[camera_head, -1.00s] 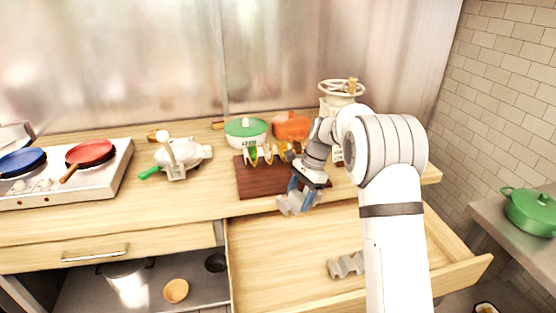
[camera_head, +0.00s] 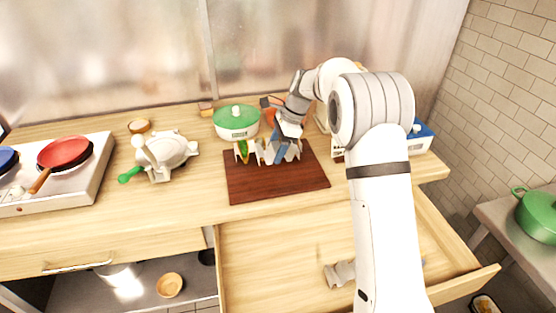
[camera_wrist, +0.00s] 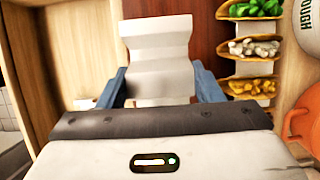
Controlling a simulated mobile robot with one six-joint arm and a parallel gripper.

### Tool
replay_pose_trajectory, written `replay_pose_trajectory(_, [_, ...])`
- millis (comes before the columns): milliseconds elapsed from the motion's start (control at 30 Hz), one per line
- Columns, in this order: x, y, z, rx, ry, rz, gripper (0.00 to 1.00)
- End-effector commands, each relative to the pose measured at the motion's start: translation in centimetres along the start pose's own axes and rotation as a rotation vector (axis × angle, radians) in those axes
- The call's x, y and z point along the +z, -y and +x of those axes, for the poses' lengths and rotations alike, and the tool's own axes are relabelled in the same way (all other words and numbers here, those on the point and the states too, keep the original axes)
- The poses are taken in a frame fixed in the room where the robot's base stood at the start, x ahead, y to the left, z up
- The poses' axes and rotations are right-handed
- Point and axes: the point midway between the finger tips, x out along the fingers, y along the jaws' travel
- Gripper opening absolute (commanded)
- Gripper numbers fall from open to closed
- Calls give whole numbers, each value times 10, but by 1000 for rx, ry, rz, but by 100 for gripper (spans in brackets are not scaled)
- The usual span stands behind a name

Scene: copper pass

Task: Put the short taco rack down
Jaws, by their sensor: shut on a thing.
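The short taco rack (camera_wrist: 157,48) is a pale, zigzag-folded piece. It sits between the blue fingers of my gripper (camera_wrist: 160,86) in the wrist view. In the head view my gripper (camera_head: 284,148) is at the back part of the dark red-brown board (camera_head: 275,186), and the rack (camera_head: 293,152) is partly hidden by the fingers. I cannot tell if the rack touches the board. Filled tacos (camera_wrist: 252,47) with green, white and yellow fillings stand in a row beside it, to the right in the wrist view.
A white press with a green handle (camera_head: 165,155) is to the left. Below, an open drawer (camera_head: 270,245) holds another grey rack (camera_head: 340,273). The board's front is clear.

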Motion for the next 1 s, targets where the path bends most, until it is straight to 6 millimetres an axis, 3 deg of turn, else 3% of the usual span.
replay_pose_trajectory(300, [-25,-1,45,1,0,10,35])
replay_pose_trajectory(700, [-46,0,82,-3,0,18,35])
replay_pose_trajectory(1000, [-49,0,88,-6,0,17,35])
